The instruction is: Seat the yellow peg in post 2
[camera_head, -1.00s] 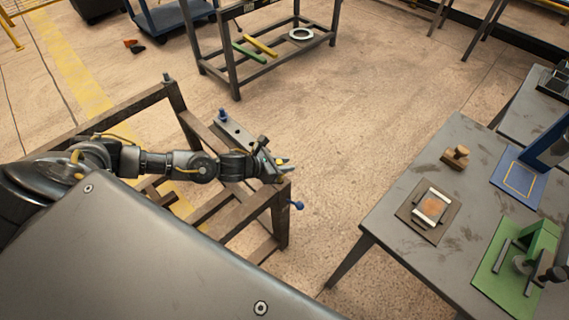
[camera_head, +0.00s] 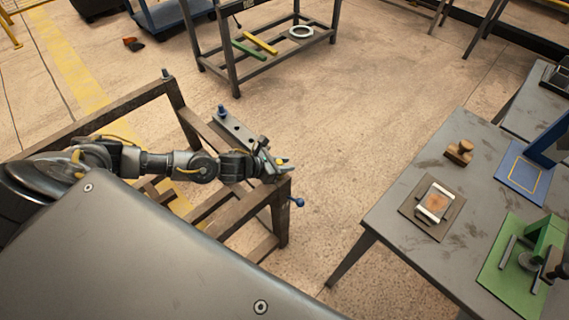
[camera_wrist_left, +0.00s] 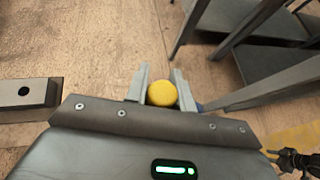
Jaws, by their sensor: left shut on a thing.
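My left gripper (camera_head: 277,166) is at the near right end of the brown metal rack (camera_head: 120,109). It is shut on the yellow peg (camera_head: 283,160). In the left wrist view the peg's round yellow end (camera_wrist_left: 162,93) sits between the two grey fingers. A grey bar (camera_head: 236,130) with dark holes lies on the rack just behind the gripper. The end of a bar with one dark hole (camera_wrist_left: 24,92) shows at the left of the wrist view, apart from the peg. I cannot tell which place is post 2. My right gripper is not in view.
A blue-headed part (camera_head: 221,110) stands at the bar's far end. A blue knob (camera_head: 298,202) sticks out from the rack's right leg. A grey table (camera_head: 400,172) with fixtures is at the right. Open floor (camera_head: 340,140) lies between rack and table.

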